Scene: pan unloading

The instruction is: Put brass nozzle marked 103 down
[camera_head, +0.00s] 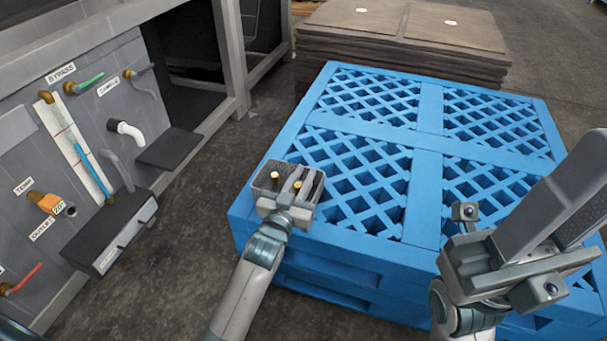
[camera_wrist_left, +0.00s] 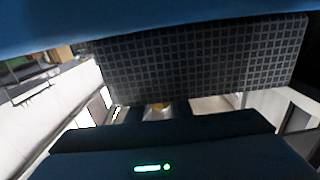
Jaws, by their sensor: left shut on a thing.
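The brass nozzle (camera_head: 297,185) shows as a small gold-coloured piece between the fingers of my left gripper (camera_head: 291,186). My left gripper is shut on it, above the near left corner of the blue pallet. In the left wrist view a bit of brass (camera_wrist_left: 157,106) shows between the gridded finger pad and the dark finger; the rest is hidden. No mark 103 can be read. A second small gold spot (camera_head: 275,175) shows beside the fingers. My right gripper (camera_head: 560,200) is over the pallet's right side, its fingers raised; its opening cannot be judged.
The blue lattice pallet (camera_head: 430,110) has a bare top. A grey panel with labelled pipes and valves (camera_head: 85,130) stands at left, with a dark shelf (camera_head: 170,148) and a grey box (camera_head: 110,235) jutting out. Stacked brown sheets (camera_head: 400,35) lie behind. Concrete floor separates panel and pallet.

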